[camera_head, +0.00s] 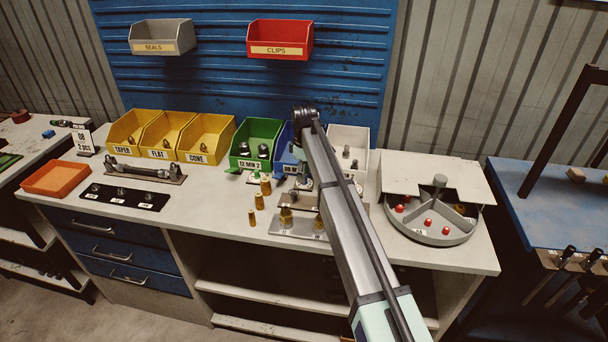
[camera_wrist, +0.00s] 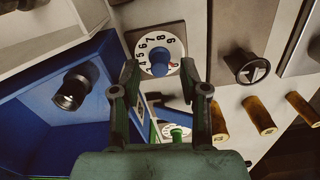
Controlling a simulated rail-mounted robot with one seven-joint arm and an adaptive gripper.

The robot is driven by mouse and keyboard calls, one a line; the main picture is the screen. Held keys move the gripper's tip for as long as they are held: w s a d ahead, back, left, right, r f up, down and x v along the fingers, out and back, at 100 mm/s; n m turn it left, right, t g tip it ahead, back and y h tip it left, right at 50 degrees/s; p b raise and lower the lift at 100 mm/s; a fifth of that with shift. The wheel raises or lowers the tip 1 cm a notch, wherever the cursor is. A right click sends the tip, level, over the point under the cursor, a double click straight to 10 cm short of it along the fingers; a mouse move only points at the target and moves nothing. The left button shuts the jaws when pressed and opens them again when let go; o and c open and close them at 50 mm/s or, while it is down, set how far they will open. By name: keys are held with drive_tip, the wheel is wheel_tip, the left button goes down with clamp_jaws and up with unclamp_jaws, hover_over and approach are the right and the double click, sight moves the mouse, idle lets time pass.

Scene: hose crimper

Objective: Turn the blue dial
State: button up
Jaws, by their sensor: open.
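The blue dial (camera_wrist: 160,62) shows in the wrist view as a round blue knob on a white plate (camera_wrist: 146,43) with black numbers around it. My gripper (camera_wrist: 160,76) is open, one finger on each side of the dial's lower part in the picture. I cannot tell whether the fingers touch it or are short of it. In the head view my arm covers the dial, and the end of the arm is over the blue bin (camera_head: 285,158) area at the middle of the bench.
A black round knob (camera_wrist: 252,67) and several brass fittings (camera_wrist: 258,116) are to the right in the wrist view. A dark fitting (camera_wrist: 72,90) sits in the blue bin at left. A grey round tray (camera_head: 432,233) stands on the bench's right.

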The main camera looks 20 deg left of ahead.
drive_tip(key=shift+f, duration=0.9)
clamp_jaws()
drive_tip(key=shift+m, duration=2.8)
drive_tip(key=shift+b, duration=0.3)
unclamp_jaws()
